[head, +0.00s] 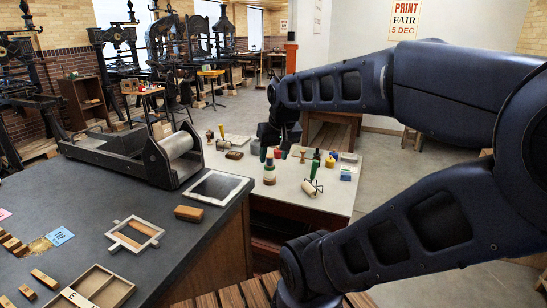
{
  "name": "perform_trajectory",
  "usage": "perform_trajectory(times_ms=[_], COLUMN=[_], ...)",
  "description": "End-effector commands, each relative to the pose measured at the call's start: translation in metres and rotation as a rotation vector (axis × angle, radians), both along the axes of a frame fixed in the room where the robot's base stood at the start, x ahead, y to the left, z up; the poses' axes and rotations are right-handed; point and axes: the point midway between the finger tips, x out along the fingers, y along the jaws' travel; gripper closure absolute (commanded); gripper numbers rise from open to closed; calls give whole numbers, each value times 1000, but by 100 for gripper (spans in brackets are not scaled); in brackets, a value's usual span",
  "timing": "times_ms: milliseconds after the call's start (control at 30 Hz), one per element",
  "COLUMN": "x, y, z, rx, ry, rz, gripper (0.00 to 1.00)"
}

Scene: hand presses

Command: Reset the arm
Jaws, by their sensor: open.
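My arm crosses the right half of the head view. One link rises from the lower middle to an elbow at the right edge, and another reaches back left. At its far end my gripper (268,142) hangs downward, small and dark, above the white-topped table (330,200). It is open, with nothing seen between its fingers; the fingertips are hard to make out against the things behind. It is near the small bottles and stamps on that table; contact cannot be told.
A dark bench (75,190) at left bears a roller press (165,158), a wooden frame (134,234), a wooden block (189,213) and a type tray (92,289). A brayer (310,187) lies on the white table. Hand presses stand behind. Floor is clear at right.

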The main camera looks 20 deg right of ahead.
Motion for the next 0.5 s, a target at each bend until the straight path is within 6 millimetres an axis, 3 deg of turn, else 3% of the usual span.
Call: perform_trajectory(times_ms=[200,500], x=[-20,-21], y=[11,12], z=[0,0], rx=[-33,-35], ry=[-8,-8], rz=[52,56], gripper=[49,49])
